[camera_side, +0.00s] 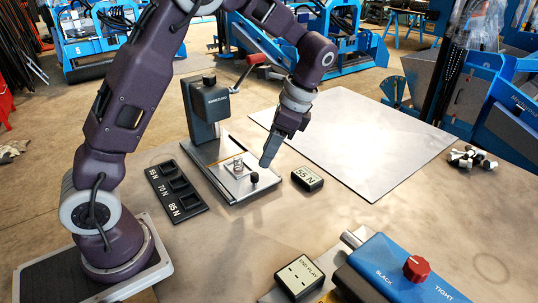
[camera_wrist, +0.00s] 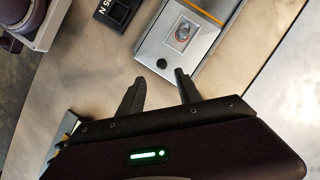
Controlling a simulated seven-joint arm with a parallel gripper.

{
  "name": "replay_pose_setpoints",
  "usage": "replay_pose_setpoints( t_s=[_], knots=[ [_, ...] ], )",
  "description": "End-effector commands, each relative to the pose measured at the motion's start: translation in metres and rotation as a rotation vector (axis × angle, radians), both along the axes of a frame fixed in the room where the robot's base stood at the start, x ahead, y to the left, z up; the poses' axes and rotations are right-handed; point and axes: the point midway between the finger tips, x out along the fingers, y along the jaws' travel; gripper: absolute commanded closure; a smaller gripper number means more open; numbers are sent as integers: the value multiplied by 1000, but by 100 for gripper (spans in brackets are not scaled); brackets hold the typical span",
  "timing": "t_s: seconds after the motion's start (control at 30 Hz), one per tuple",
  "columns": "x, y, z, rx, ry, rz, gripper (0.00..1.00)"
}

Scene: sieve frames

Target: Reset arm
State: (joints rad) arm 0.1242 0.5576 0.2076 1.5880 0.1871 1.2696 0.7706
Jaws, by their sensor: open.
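My gripper (camera_side: 271,157) points down over the right edge of a metal test stand (camera_side: 205,96) with a black head. Its two fingers show apart in the wrist view (camera_wrist: 160,80), with nothing between them. A small clear and metal piece (camera_side: 238,164) sits on the stand's pale plate, left of my gripper; it also shows in the wrist view (camera_wrist: 182,34). A black knob (camera_side: 254,177) is at the plate's near end, and it shows close to the fingertips in the wrist view (camera_wrist: 161,63). Whether the fingertips touch anything I cannot tell.
A black rack (camera_side: 178,190) marked 55 N, 70 N and 85 N lies left of the stand. A 55 N block (camera_side: 307,179) lies right of it. An END PLAY block (camera_side: 299,276) and a blue gauge unit (camera_side: 395,271) are in front. A pale sheet (camera_side: 370,135) lies behind right.

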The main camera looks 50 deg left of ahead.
Motion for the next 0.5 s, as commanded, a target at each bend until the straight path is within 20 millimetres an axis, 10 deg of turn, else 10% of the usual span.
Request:
replay_pose_setpoints(
  t_s=[0.17,0.3,0.5],
  knots=[
    [-32,-14,52,-61,-184,139,59],
    [-96,-37,102,-156,-436,353,59],
    [-177,-61,116,-286,-719,613,59]
  ],
)
